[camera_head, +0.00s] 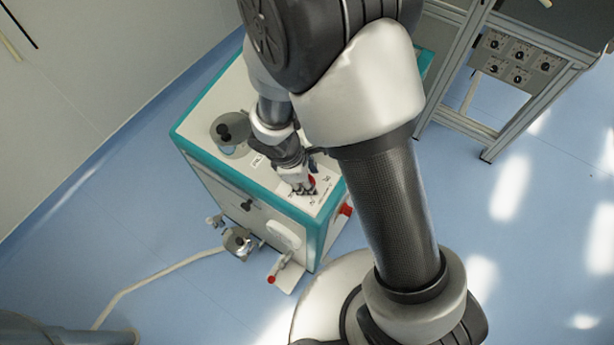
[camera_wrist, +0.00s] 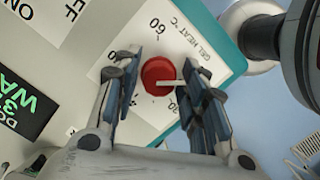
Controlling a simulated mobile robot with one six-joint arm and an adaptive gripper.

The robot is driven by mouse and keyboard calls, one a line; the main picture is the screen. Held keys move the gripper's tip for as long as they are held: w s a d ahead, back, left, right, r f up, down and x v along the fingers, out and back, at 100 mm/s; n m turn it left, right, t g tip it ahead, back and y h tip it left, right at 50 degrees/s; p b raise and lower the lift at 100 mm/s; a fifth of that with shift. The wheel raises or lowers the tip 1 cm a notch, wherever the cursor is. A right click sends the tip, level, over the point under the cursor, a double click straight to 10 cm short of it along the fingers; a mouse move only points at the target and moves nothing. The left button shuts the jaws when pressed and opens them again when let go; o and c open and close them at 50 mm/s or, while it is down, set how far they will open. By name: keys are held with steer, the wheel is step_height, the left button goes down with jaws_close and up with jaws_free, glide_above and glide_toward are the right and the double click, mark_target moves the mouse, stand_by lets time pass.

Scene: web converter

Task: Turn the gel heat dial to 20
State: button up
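The gel heat dial (camera_wrist: 157,76) is a round red knob on a white plate marked "GEL HEAT °C" in the wrist view. A pale pointer line on it runs to the right in the picture. A "60" is printed above the dial, and a partly hidden number is below right of it. My gripper (camera_wrist: 160,60) has one finger on each side of the dial, with narrow gaps showing. I cannot tell whether either finger touches it.
A green-lit display (camera_wrist: 22,103) and ON/OFF lettering lie left in the wrist view. A grey cylindrical part (camera_wrist: 258,30) stands at upper right. In the head view, a metal frame with a knob panel (camera_head: 518,58) is at the upper right; blue floor lies between.

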steer(key=shift+o, duration=0.9)
steer(key=shift+r, duration=0.2)
steer(key=v, duration=1.1)
steer(key=shift+r, duration=0.3)
steer(key=shift+s+a, duration=0.1)
